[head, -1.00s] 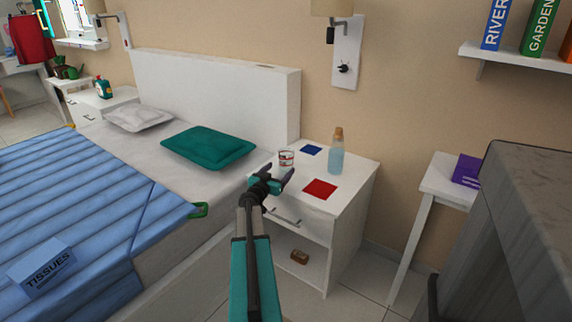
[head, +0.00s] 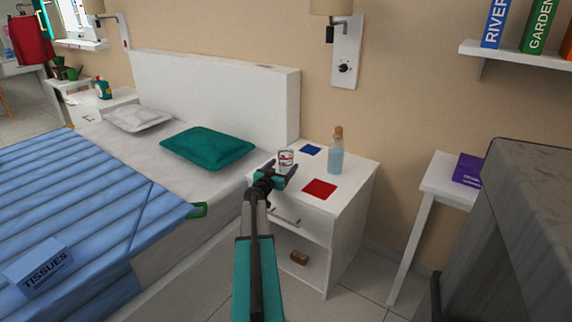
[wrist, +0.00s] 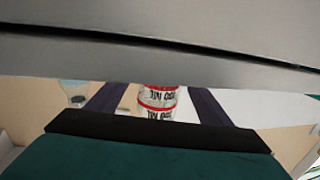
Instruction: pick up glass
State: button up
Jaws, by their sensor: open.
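The glass (head: 286,156) is a small clear tumbler with red bands and lettering. It stands upright on the white nightstand (head: 343,191), near its left edge. My gripper (head: 282,166) is open at the near side of the glass, low over the nightstand. In the wrist view the glass (wrist: 158,101) shows between my two dark fingers (wrist: 157,107), with a visible space on each side. Part of the glass is hidden behind the gripper, and I cannot tell how far it is inside the jaws.
A corked bottle (head: 336,155) stands to the right of the glass. A blue square (head: 310,149) and a red square (head: 319,189) lie flat on the nightstand. The bed (head: 165,225) borders it on the left. A grey cabinet (head: 510,240) stands at the right.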

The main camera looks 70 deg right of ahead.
aim_at(283, 165)
jog(key=shift+s+d+f+b, duration=0.15)
jog(key=shift+d+b, duration=0.25)
jog(key=shift+d, duration=1.35)
jog(key=shift+c, duration=0.2)
jog(key=c, duration=1.2)
jog(key=shift+o, duration=0.2)
notch_tip(283, 165, up, 18)
jog(key=p, duration=0.6)
jog(key=shift+p, duration=0.4)
